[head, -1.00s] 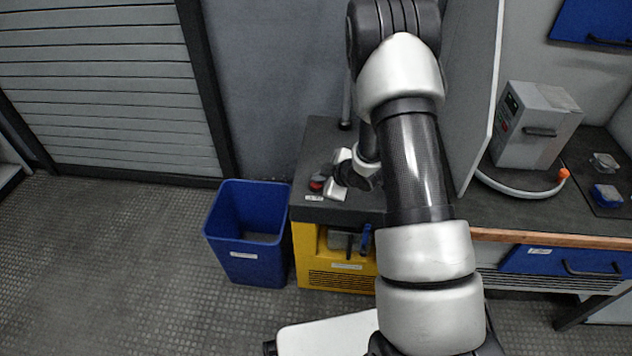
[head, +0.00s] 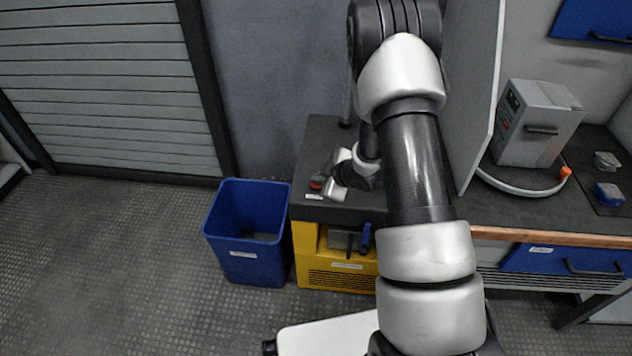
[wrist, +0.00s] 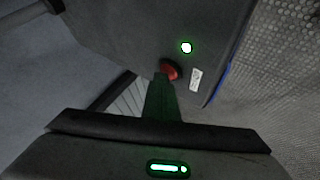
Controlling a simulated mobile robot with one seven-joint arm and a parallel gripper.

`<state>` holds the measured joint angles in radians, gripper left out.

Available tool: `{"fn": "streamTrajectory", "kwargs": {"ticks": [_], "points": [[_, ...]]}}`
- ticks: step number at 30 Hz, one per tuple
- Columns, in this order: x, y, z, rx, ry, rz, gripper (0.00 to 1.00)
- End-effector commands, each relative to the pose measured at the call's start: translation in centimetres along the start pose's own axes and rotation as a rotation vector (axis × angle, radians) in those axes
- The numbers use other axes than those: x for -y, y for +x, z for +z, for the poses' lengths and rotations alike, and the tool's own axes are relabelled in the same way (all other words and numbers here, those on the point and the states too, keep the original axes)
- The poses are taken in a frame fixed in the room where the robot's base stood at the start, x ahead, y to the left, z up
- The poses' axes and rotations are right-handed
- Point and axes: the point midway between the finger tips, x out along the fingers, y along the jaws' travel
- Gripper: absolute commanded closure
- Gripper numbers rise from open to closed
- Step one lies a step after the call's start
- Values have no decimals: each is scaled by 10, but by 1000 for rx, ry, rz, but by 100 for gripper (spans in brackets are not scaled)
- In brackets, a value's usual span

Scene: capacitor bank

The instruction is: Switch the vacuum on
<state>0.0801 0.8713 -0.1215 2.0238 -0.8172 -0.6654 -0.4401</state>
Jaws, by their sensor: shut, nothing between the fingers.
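The vacuum is a yellow unit (head: 306,240) with a dark top (head: 318,150), standing left of the bench. A red switch (wrist: 171,70) sits on the dark top near its edge, beside a white label (wrist: 195,79); the switch also shows small in the head view (head: 316,186). A round green-white light (wrist: 186,47) glows on the top close to the switch. My gripper (wrist: 164,82) is shut and empty, its fingertips right at the switch and overlapping its lower edge in the wrist view. I cannot tell whether they press it.
A blue bin (head: 246,262) stands on the floor left of the vacuum. A white upright panel (head: 474,110) rises right of my arm. Beyond it are a grey box (head: 540,123) and a hose (head: 520,190) on the bench. The floor at left is clear.

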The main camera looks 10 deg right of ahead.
Motion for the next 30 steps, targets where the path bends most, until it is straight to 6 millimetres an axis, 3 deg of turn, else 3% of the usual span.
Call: {"fn": "streamTrajectory", "kwargs": {"ticks": [30], "points": [[-6,-9,-6,2,1,-1,100]]}}
